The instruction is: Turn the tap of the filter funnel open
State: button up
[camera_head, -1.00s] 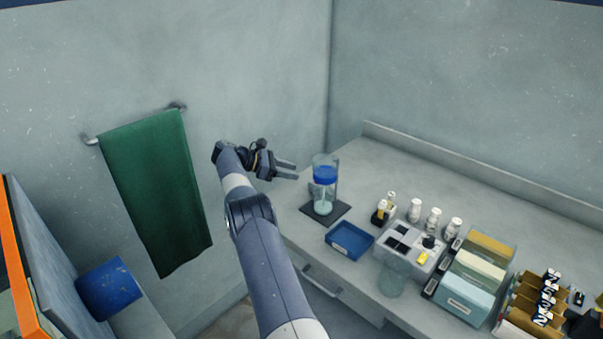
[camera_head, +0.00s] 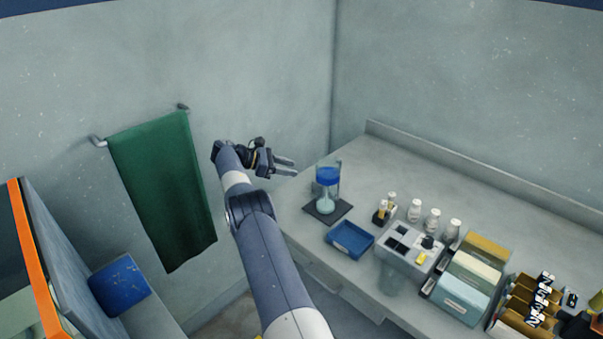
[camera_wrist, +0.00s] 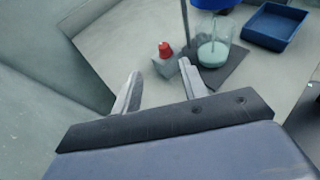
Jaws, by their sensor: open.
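The filter funnel (camera_head: 328,176) stands on the counter, a clear vessel with a blue band above a beaker of pale liquid on a dark mat. My gripper (camera_head: 293,166) is open and empty, in the air left of the funnel and apart from it, its fingers pointing that way. In the wrist view the blue part (camera_wrist: 213,3) is cut off at the top edge, above the beaker (camera_wrist: 213,50). A small grey block with a red top (camera_wrist: 165,50) shows beyond and between the fingertips; I cannot tell whether it belongs to the funnel. I cannot make out the tap for sure.
A blue tray (camera_head: 349,239) sits right of the dark mat (camera_head: 313,210). Farther right are several white bottles (camera_head: 414,210), a grey block with slots (camera_head: 405,246) and boxes (camera_head: 470,280). A green towel (camera_head: 165,200) hangs on the left wall. Counter behind the funnel is clear.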

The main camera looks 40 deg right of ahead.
jog(key=r+n+t+h+b, duration=0.1)
jog(key=n+t+h+b, duration=0.1)
jog(key=n+t+b, duration=0.1)
jog(key=n+t, duration=0.3)
send_near(317, 183)
jog(key=shift+r, duration=1.5)
jog(key=p+x, duration=0.2)
jog(key=x, duration=0.8)
jog(key=shift+d+f, duration=0.1)
jog(key=shift+f, duration=0.15)
jog(key=shift+c, duration=0.5)
grip_shut()
